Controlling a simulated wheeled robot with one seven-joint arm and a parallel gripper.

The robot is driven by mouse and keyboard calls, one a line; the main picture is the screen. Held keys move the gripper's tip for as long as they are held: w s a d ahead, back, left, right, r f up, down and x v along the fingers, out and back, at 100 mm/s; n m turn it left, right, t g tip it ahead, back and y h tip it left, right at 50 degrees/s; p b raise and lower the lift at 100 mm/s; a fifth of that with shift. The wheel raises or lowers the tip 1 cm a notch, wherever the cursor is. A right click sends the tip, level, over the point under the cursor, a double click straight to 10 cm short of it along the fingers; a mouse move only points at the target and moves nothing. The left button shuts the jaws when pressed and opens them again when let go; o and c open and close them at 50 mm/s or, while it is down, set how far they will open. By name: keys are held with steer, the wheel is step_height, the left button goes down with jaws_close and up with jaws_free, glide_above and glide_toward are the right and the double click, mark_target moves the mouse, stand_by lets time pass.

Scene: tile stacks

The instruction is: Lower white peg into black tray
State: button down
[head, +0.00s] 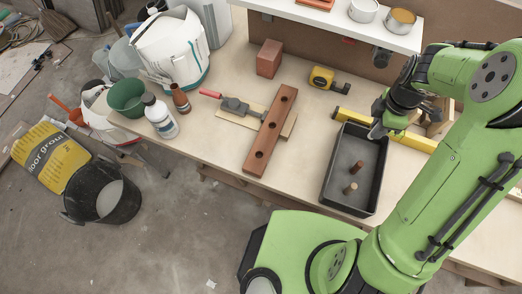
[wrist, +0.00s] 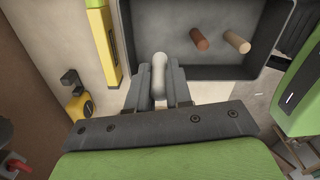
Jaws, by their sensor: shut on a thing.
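The white peg (wrist: 159,72) is held between the fingers of my gripper (wrist: 158,92) in the wrist view. My gripper (head: 378,130) is over the far end of the black tray (head: 328,172) in the head view. In the wrist view, the peg's end overlaps the inside of the tray (wrist: 262,22) near one corner. How high it is above the tray floor I cannot tell. The tray also holds a red-brown peg (wrist: 201,39) and a tan peg (wrist: 237,41), both apart from the white peg. The peg is not clear in the head view.
A yellow level (head: 410,140) lies along the tray's far side. A yellow tape measure (head: 322,77) and a wooden bar with holes (head: 270,130) lie to the left. A raised white shelf (head: 335,20) stands behind. The bench between bar and tray is clear.

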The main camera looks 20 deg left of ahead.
mark_target(369, 138)
stand_by(0.3)
steer(key=shift+f+b, duration=2.55)
steer(key=shift+f, duration=0.6)
steer(key=shift+f+b, duration=2)
steer(key=shift+f, duration=0.5)
steer(key=c, duration=1)
jaws_free()
steer(key=shift+o, duration=0.2)
step_height(369, 138, up, 15)
steer(key=p, duration=0.4)
steer(key=shift+r, duration=0.45)
